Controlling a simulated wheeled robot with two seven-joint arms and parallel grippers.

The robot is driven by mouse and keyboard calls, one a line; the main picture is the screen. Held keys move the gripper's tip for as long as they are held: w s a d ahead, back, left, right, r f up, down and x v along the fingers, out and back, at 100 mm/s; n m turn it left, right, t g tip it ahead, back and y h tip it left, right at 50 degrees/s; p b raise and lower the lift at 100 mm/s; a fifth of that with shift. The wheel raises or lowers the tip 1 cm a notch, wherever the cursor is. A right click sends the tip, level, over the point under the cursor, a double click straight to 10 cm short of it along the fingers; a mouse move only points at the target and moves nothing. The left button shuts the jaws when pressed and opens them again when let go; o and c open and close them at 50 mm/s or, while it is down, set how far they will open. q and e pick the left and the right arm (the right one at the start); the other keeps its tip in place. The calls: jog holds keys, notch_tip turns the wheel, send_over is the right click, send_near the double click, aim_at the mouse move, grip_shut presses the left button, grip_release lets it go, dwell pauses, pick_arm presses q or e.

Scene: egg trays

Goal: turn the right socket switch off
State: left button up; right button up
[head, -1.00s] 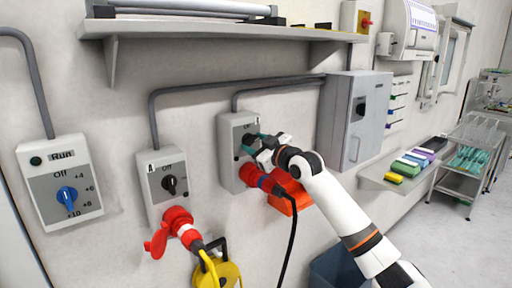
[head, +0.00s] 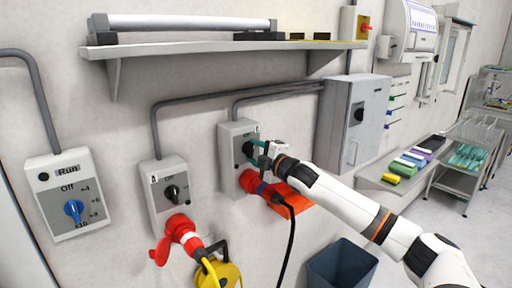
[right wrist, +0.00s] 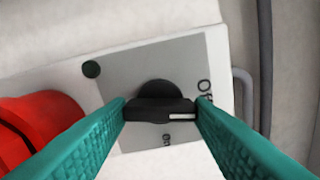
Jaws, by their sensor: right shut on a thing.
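The right socket box (head: 228,160) is a grey wall box with a black rotary knob (head: 248,149) and a red plug below. My right gripper (head: 255,152) reaches it from the right, its teal fingers at the knob. In the right wrist view the fingers are shut on the knob's black handle (right wrist: 160,110), one at each end. The handle's white mark is at its right end, on the side of the "Off" label (right wrist: 205,92); the "on" label is below it. My left gripper is not in view.
Another socket box (head: 160,205) with a red plug (head: 180,235) and a Run box (head: 50,205) with a blue knob are at left. A shelf (head: 220,50) runs above. A black cable (head: 290,245) hangs below. A grey cabinet (head: 340,120) is right of the socket.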

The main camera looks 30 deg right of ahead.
jog(key=shift+n+p, duration=0.6)
jog(key=shift+n, duration=0.6)
jog(key=shift+f, duration=0.1)
jog(key=o, duration=1)
